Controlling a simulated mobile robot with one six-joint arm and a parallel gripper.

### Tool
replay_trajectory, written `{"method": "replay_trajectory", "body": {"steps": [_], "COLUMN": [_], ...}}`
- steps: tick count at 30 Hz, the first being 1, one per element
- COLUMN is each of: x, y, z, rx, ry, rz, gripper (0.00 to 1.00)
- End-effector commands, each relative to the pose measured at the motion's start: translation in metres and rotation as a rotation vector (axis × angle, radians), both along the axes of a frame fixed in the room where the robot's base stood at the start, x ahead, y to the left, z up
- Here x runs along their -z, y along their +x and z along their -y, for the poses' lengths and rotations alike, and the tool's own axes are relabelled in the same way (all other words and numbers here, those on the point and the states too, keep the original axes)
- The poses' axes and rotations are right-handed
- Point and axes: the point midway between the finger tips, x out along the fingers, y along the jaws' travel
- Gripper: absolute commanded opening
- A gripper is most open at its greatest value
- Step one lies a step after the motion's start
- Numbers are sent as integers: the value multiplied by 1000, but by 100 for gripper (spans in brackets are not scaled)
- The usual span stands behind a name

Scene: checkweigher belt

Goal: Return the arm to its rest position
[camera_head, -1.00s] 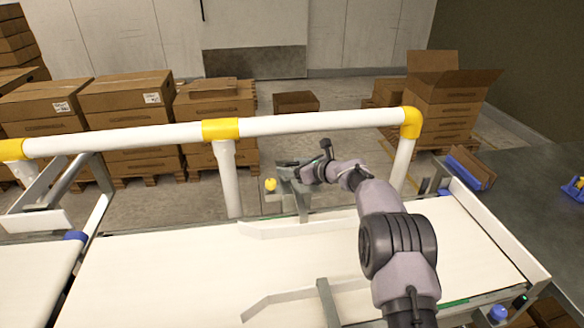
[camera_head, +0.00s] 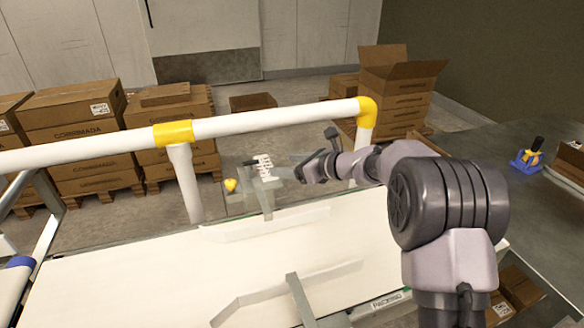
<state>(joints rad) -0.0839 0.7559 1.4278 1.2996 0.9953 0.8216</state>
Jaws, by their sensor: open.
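My arm rises from the lower right of the head view and bends over the belt. My gripper (camera_head: 312,170) is at its far end, above the far side of the belt and just below the white rail. It is small and partly turned away, with nothing visible held in it. The white checkweigher belt (camera_head: 300,240) below it carries no goods that I can see.
A white rail (camera_head: 260,123) with yellow joints runs along the far side, close to my gripper. Metal guides (camera_head: 290,285) stand on the belt. A dark table (camera_head: 490,165) with a blue-and-yellow item (camera_head: 527,157) is at right. Stacked cartons (camera_head: 75,120) stand behind the rail.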

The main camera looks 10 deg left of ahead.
Motion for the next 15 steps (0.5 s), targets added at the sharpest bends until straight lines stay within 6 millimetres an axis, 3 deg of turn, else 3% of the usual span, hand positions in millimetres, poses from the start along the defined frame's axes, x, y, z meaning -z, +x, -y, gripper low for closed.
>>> {"method": "replay_trajectory", "body": {"steps": [4,13,15], "x": [-6,-7,-21], "y": [-7,-9,-21], "z": [11,13,15], "rx": [-1,-4,-34], "ry": [-1,-4,-50], "rz": [0,3,41], "gripper": [66,66,66]}}
